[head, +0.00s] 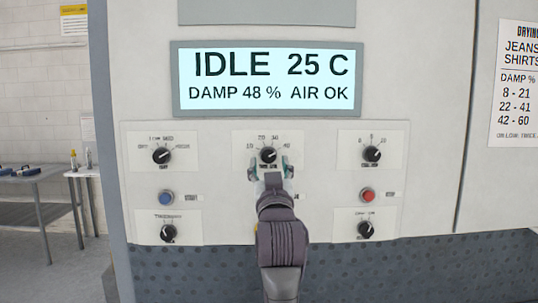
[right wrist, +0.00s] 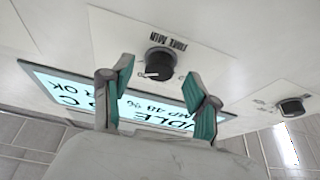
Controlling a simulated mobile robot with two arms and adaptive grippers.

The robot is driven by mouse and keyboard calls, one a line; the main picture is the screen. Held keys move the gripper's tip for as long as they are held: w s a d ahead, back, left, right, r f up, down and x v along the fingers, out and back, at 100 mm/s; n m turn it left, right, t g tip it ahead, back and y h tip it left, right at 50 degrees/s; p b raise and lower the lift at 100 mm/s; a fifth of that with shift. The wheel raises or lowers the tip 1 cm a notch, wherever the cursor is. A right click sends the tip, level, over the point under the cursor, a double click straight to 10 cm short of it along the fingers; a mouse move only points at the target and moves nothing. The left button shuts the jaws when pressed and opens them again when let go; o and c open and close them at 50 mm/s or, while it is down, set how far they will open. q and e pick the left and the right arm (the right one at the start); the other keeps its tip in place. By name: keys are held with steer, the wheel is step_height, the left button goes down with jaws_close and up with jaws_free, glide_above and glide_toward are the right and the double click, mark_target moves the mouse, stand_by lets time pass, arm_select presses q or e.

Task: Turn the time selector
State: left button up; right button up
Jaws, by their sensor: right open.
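The time selector is a round black knob (head: 268,155) on the upper middle plate of the panel, with marks around it from 10 to 40. My right gripper (head: 270,168) is open just in front of the knob, one green-padded finger to each side. In the right wrist view the open fingers (right wrist: 160,75) frame the knob, and no contact shows. The left gripper is out of view.
Other black knobs sit on the panel at upper left (head: 162,155), upper right (head: 372,154), lower left (head: 168,233) and lower right (head: 366,229). A blue button (head: 166,198) and a red button (head: 367,195) flank my arm. The display (head: 266,79) above reads IDLE.

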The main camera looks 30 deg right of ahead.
steer(key=shift+x, duration=0.9)
steer(key=shift+c, duration=0.2)
jaws_close()
steer(key=shift+p, duration=0.3)
